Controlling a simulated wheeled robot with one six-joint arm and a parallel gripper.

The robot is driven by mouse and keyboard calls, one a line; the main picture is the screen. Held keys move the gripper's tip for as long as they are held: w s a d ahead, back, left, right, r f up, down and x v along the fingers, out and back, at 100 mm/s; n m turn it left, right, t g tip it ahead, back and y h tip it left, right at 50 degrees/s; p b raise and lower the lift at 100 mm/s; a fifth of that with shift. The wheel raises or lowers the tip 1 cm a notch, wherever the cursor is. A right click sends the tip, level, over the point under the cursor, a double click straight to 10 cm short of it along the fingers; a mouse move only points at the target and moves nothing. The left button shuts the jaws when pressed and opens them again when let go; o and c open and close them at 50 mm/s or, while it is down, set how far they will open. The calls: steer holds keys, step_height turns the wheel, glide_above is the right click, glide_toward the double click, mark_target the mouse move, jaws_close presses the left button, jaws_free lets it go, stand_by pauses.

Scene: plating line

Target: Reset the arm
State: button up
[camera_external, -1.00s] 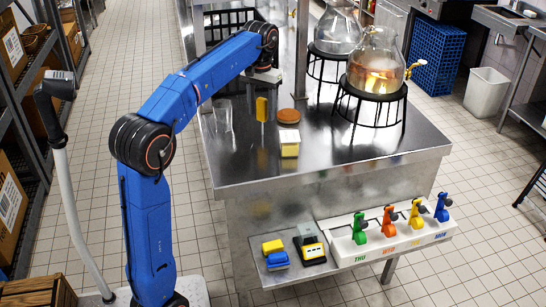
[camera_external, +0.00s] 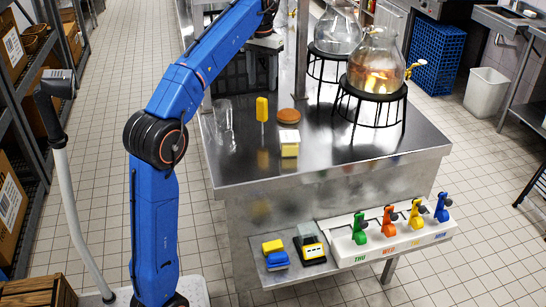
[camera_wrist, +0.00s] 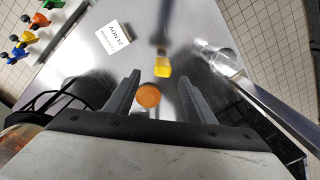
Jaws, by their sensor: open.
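My gripper (camera_wrist: 160,88) shows in the wrist view with its two dark fingers spread and nothing held between them. The steel counter lies below. Between the fingers in that picture, an orange-brown disc (camera_wrist: 148,96) and a yellow upright item (camera_wrist: 162,67) show on the counter, apart from the fingers. In the external view my blue arm reaches up to the top edge, with the gripper not clearly seen there. The disc (camera_external: 289,116), the yellow item (camera_external: 262,108) and a yellow box with a white top (camera_external: 289,143) stand on the counter.
A clear glass (camera_external: 223,113) stands at the counter's left. Two glass vessels on black stands, the nearer one (camera_external: 376,68) glowing orange, stand at the right. Several coloured dispensers (camera_external: 388,221) line the front shelf. A post (camera_wrist: 268,98) crosses the wrist view's right. The counter's front is clear.

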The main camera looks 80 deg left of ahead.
steer(key=s+d+f+m+t, duration=0.15)
steer(key=d+f, duration=0.25)
steer(key=d, duration=0.4)
steer(key=s+d+f+m, duration=0.25)
steer(key=d+f, duration=0.25)
steer(key=d, duration=0.4)
steer(key=s+d+f+m+t, duration=0.15)
steer(key=d+f, duration=0.25)
steer(key=d, duration=0.4)
steer(key=s+d+f+m+t, duration=0.1)
steer(key=s+d+f, duration=0.6)
steer(key=f, duration=0.4)
steer(key=s+d+f+m, duration=0.2)
steer(key=s+d+f, duration=0.4)
steer(key=s+f, duration=0.3)
step_height(320, 180, down, 4)
steer(key=shift+d+r+t, duration=0.25)
steer(key=shift+d+t, duration=0.1)
steer(key=shift+t, duration=0.05)
